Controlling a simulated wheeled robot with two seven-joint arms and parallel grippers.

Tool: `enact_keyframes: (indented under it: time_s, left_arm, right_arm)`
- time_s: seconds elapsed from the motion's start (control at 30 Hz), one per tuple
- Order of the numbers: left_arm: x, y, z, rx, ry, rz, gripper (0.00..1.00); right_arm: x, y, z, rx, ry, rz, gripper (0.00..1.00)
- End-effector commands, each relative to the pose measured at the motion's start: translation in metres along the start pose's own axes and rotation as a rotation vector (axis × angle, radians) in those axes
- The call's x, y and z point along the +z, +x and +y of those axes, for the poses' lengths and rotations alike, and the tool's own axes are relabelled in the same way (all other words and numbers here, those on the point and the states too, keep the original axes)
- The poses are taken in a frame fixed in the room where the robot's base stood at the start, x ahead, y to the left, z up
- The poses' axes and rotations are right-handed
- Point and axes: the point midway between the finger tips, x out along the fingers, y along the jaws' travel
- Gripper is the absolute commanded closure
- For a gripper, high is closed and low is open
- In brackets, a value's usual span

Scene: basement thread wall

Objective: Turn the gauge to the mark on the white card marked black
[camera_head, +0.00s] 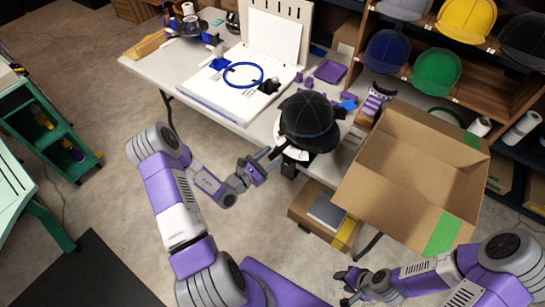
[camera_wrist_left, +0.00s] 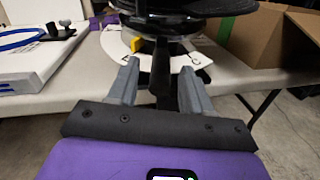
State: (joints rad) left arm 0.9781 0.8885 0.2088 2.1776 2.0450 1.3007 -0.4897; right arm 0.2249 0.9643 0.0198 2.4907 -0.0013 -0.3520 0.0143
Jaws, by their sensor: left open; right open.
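The gauge stands at the table's front edge, with a black cap (camera_head: 308,120) on top. Below the cap, a white curved dial plate (camera_wrist_left: 118,47) with dark marks shows in the left wrist view, with a yellow pointer (camera_wrist_left: 137,44) at its left part. A dark upright bar (camera_wrist_left: 160,72) hangs below the dial. My left gripper (camera_wrist_left: 158,80) is open, its fingers on either side of that bar in the picture; contact cannot be told. It also shows in the head view (camera_head: 268,154). My right gripper (camera_head: 350,282) is open and empty, low at the bottom. The black marking is unreadable.
A large open cardboard box (camera_head: 400,165) stands right of the gauge. A white board with a blue hoop (camera_head: 243,75) lies on the table (camera_head: 185,65) to the left. Shelves with caps (camera_head: 437,70) stand behind.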

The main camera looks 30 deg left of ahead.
Motion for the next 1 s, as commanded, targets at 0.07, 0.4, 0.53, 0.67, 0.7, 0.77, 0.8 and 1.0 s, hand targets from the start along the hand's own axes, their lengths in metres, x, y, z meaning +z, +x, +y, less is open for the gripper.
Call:
enact_keyframes:
  time_s: [0.07, 0.4, 0.53, 0.67, 0.7, 0.77, 0.8, 1.0]
  left_arm:
    - [-0.0003, 0.0071, -0.0008, -0.002, 0.0, -0.001, 0.5]
    - [0.0004, 0.0108, -0.0008, -0.002, -0.001, 0.001, 0.52]
    - [0.0003, 0.0107, -0.0008, -0.002, -0.001, 0.001, 0.72]
    - [0.0003, 0.0106, -0.0009, -0.002, -0.001, 0.001, 0.92]
    - [0.0003, 0.0106, -0.0009, -0.002, -0.001, 0.001, 0.98]
    - [0.0002, 0.0106, -0.0008, -0.002, -0.001, 0.001, 1.0]
    - [0.0003, 0.0106, -0.0008, -0.002, -0.001, 0.001, 1.0]
    - [0.0003, 0.0105, -0.0015, -0.002, -0.002, 0.001, 1.0]
  right_arm:
    - [-0.0001, 0.002, 0.0008, 0.0, 0.0, 0.0, 0.57]
    - [-0.0001, 0.0021, 0.0008, 0.0, 0.0, 0.0, 0.57]
    - [-0.0001, 0.0021, 0.0008, 0.0, 0.0, 0.0, 0.57]
    - [-0.0001, 0.0021, 0.0008, 0.0, 0.0, 0.0, 0.57]
    - [-0.0001, 0.0021, 0.0008, 0.0, 0.0, 0.0, 0.57]
    - [-0.0001, 0.0021, 0.0008, 0.0, 0.0, 0.0, 0.57]
    - [-0.0001, 0.0021, 0.0008, 0.0, 0.0, 0.0, 0.57]
    - [0.0, 0.002, 0.0007, 0.0, 0.0, 0.0, 0.57]
